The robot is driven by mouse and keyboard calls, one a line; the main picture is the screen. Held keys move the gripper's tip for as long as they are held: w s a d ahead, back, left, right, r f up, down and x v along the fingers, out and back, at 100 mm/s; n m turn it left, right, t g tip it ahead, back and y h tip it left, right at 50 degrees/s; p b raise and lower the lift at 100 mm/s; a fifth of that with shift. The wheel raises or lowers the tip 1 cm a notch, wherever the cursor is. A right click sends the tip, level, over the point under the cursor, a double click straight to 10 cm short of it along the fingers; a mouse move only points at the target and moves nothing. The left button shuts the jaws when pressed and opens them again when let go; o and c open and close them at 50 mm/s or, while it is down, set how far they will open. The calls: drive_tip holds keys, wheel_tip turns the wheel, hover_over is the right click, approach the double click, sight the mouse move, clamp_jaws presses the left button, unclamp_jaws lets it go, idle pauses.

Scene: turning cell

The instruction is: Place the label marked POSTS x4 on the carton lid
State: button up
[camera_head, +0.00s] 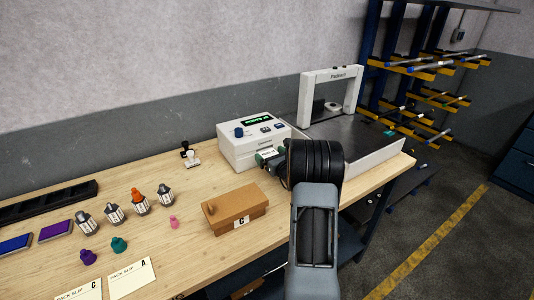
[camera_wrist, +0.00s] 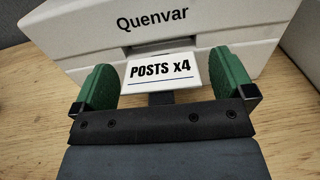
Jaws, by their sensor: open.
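The white label marked POSTS x4 (camera_wrist: 160,70) sticks out of the slot of the white Quenvar label printer (camera_wrist: 205,20). My gripper (camera_wrist: 165,82) is open, with one green finger on each side of the label and a visible gap at both sides. In the head view the printer (camera_head: 240,150) stands at the back of the bench, and my gripper (camera_head: 268,160) is at its front. The brown carton (camera_head: 228,208) sits on the bench in front of the printer, its lid on and a white C card on its front side.
A grey Packnorr machine (camera_head: 333,75) with an arch stands right of the printer. Several small bottles (camera_head: 139,201) and a pink piece (camera_head: 174,222) stand left of the carton. Pack slips (camera_head: 132,278) lie at the front left. The bench between bottles and printer is mostly clear.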

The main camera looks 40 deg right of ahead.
drive_tip(key=shift+w, duration=0.6)
drive_tip(key=shift+c, duration=0.2)
drive_tip(key=c, duration=0.9)
drive_tip(key=shift+c, duration=0.2)
drive_tip(key=shift+r, duration=0.1)
